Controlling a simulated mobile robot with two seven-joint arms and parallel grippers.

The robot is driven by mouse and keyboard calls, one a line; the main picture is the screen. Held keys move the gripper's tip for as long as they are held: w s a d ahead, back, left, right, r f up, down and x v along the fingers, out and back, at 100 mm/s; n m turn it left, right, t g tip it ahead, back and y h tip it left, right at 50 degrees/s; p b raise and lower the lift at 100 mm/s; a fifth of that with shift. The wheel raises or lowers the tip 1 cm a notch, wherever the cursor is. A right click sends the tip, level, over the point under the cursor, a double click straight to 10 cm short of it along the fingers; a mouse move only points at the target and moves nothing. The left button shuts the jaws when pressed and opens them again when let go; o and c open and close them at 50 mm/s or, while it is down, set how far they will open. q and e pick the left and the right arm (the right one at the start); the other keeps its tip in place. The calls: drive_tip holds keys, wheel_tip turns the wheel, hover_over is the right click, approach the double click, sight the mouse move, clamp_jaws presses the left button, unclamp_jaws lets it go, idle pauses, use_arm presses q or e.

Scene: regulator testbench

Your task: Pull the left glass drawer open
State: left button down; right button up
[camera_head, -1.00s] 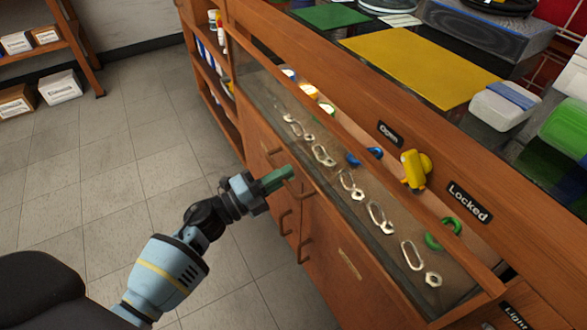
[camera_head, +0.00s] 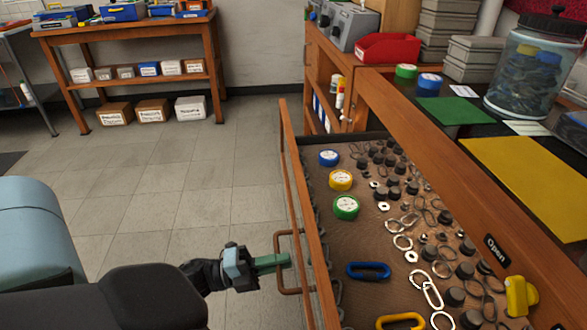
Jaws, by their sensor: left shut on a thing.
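The left glass drawer (camera_head: 330,238) stands pulled out from the wooden bench, and its inside shows from above. Its thin wooden front (camera_head: 301,199) runs along the left side, with a brown bar handle (camera_head: 289,291) on its outer face. My left gripper (camera_head: 280,261), with green fingers, is shut on this handle; the fingertips are partly hidden behind it. A yellow latch (camera_head: 519,296) sits on the bench rail beside the "Open" label (camera_head: 496,250). The "Locked" label is out of view. My right gripper is not in view.
The drawer holds tape rolls (camera_head: 340,180), carabiners (camera_head: 368,270), metal links (camera_head: 425,288) and several dark knobs (camera_head: 464,270). A yellow mat (camera_head: 530,185) and a plastic jar (camera_head: 537,65) are on the bench top. The tiled floor (camera_head: 200,170) left of the drawer is clear.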

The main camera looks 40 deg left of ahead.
use_arm(q)
drive_tip(key=shift+s+a, duration=0.15)
drive_tip(key=shift+s, duration=0.05)
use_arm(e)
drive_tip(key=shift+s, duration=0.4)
use_arm(q)
drive_tip(key=c, duration=1.6)
unclamp_jaws()
drive_tip(key=shift+o, duration=0.2)
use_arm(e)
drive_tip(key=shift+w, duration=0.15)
use_arm(q)
drive_tip(key=v, duration=0.7)
drive_tip(key=shift+s+a, duration=0.25)
drive_tip(key=shift+s, duration=0.05)
